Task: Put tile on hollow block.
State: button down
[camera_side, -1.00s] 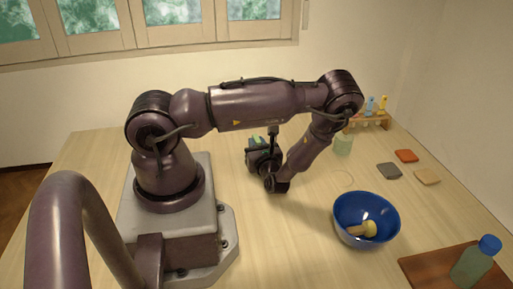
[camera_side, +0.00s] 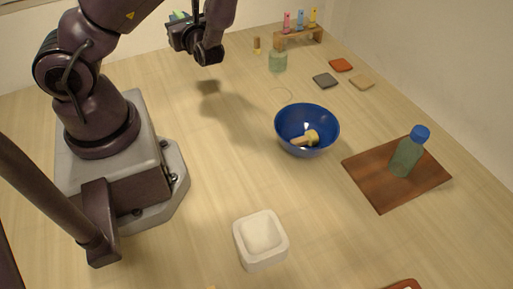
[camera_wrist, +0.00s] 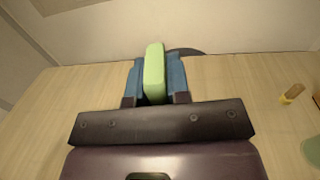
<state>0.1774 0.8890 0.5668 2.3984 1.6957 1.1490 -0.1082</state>
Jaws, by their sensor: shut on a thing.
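My gripper (camera_wrist: 153,82) is shut on a pale green tile (camera_wrist: 154,72), held on edge between its blue fingers in the wrist view. In the side view the gripper (camera_side: 181,16) is at the top left, above the table, with a shadow on the wood below; a bit of green shows at its tip. The hollow block (camera_side: 264,261) is white and square with a recess in its top. It stands at the bottom middle of the side view, well apart from the gripper. The recess looks empty.
A blue bowl (camera_side: 291,139) holding a yellow-ended wooden thing stands mid-table. A brown board (camera_side: 381,190) carries a capped bottle (camera_side: 405,158). Grey (camera_side: 325,81), orange (camera_side: 341,65) and tan (camera_side: 362,83) tiles, a jar (camera_side: 278,63) and a rack (camera_side: 302,36) are farther back.

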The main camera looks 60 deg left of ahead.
notch_tip(320, 180, up, 16)
jog(key=s+d+f+n+g+h, duration=0.55)
jog(key=d+f+n+g, duration=0.2)
jog(key=d+g, duration=0.25)
notch_tip(320, 180, up, 7)
jog(key=n+t+h, duration=0.5)
jog(key=n+h, duration=1.8)
jog(key=h, duration=0.6)
send_over(260, 234)
jog(key=shift+m, duration=0.25)
notch_tip(260, 234, down, 25)
jog(key=shift+f, duration=0.15)
jog(key=shift+f, duration=0.1)
